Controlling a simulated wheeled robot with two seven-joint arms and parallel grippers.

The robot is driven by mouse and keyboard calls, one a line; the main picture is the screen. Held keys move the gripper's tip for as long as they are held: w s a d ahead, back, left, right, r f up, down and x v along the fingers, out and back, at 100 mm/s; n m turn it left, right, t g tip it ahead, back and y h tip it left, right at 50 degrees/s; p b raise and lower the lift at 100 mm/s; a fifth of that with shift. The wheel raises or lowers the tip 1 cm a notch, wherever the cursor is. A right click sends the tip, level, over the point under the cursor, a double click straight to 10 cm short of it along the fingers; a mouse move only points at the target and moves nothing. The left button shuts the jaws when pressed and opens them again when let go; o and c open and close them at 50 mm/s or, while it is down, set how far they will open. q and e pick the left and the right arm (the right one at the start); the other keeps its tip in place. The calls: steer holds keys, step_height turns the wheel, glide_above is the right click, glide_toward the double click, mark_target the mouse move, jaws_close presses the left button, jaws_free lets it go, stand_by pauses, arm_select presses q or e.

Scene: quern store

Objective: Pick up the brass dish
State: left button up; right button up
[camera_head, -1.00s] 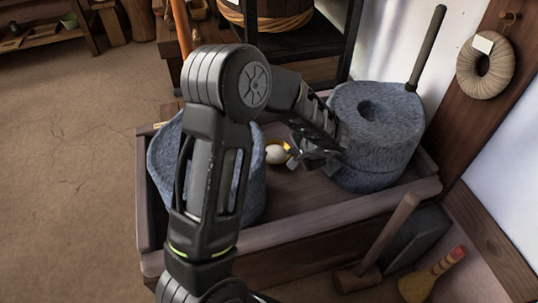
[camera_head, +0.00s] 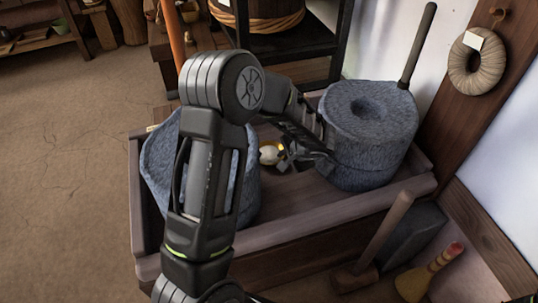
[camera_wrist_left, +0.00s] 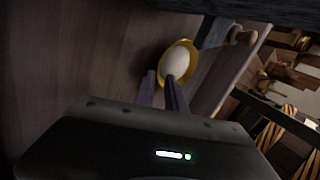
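The brass dish (camera_head: 281,147) is a small yellow-rimmed dish in the wooden tray, between the two grey stones, with a white rounded thing lying in it. In the left wrist view the dish (camera_wrist_left: 190,46) shows as a yellow ring around the pale thing, just past the fingertips. My left gripper (camera_head: 291,160) is at the dish's right side in the head view and covers part of it. In the left wrist view its two fingers (camera_wrist_left: 159,76) stand a little apart, close to the near rim. Whether they touch it I cannot tell. My right gripper is out of view.
A tall grey round stone (camera_head: 366,130) with a handle stands right of my gripper. A hollow grey stone (camera_head: 160,165) stands left, partly behind my arm. The tray's front wall (camera_head: 300,220) is raised.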

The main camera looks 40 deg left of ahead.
mark_target(269, 154)
arm_select(q)
steer(key=x, duration=0.5)
steer(key=shift+s+b, duration=0.2)
steer(key=shift+b, duration=0.15)
jaws_close()
steer(key=shift+d, duration=0.1)
stand_by(1.3)
